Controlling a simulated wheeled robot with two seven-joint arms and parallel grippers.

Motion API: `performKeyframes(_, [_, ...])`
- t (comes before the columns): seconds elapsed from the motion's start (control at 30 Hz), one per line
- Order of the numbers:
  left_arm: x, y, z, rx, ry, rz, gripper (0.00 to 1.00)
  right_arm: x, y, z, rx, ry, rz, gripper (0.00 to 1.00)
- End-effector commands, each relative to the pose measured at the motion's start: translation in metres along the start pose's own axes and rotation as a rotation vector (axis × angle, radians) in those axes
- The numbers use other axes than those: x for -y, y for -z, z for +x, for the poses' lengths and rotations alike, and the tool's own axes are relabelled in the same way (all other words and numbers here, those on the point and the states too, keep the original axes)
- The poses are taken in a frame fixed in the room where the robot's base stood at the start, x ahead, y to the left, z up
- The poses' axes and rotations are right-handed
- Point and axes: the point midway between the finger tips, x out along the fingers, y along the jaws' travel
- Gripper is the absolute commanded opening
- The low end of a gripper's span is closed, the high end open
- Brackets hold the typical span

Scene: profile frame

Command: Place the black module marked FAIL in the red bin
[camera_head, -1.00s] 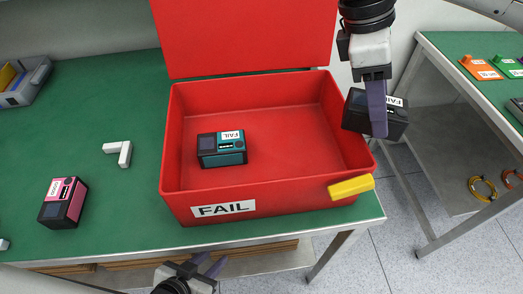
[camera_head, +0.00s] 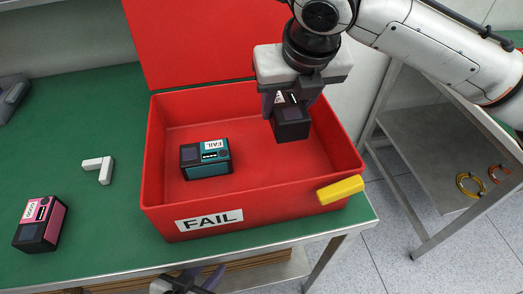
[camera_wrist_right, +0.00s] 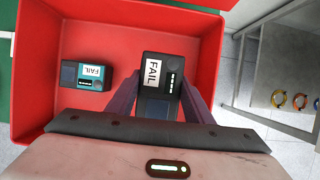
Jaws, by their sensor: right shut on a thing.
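The black module marked FAIL (camera_head: 292,127) hangs between the fingers of my right gripper (camera_head: 291,106), which is shut on it. It is over the right part of the open red bin (camera_head: 280,206); I cannot tell its exact height above the floor. In the right wrist view the module (camera_wrist_right: 158,100) shows its white FAIL label, with the bin (camera_wrist_right: 70,38) around and below it. A teal module marked FAIL (camera_head: 206,170) lies on the bin floor at left. My left gripper (camera_head: 202,279) is low at the bottom edge, partly cut off, fingers apart and empty.
The bin's raised red lid (camera_head: 200,40) stands behind it, and a yellow latch (camera_head: 340,190) sits at its front right corner. A pink module (camera_head: 40,224) and a white L-shaped piece (camera_head: 101,168) lie on the green table (camera_head: 85,120). A grey shelf cart (camera_head: 425,150) stands right.

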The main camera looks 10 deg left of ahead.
Motion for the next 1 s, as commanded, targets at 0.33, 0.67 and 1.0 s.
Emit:
performKeyframes(0.33, [0.001, -0.002, 0.003, -0.001, 0.000, 0.005, 0.31, 0.001, 0.020, 0.044, -0.003, 0.001, 0.001, 0.19])
performKeyframes(0.67, [0.001, -0.008, 0.004, 0.007, 0.000, 0.007, 0.31, 0.001, 0.037, 0.084, -0.002, 0.002, 0.002, 0.19])
performKeyframes(1.0, [0.001, -0.006, 0.004, 0.006, 0.000, 0.006, 0.31, 0.001, 0.038, 0.085, -0.004, 0.002, 0.001, 0.55])
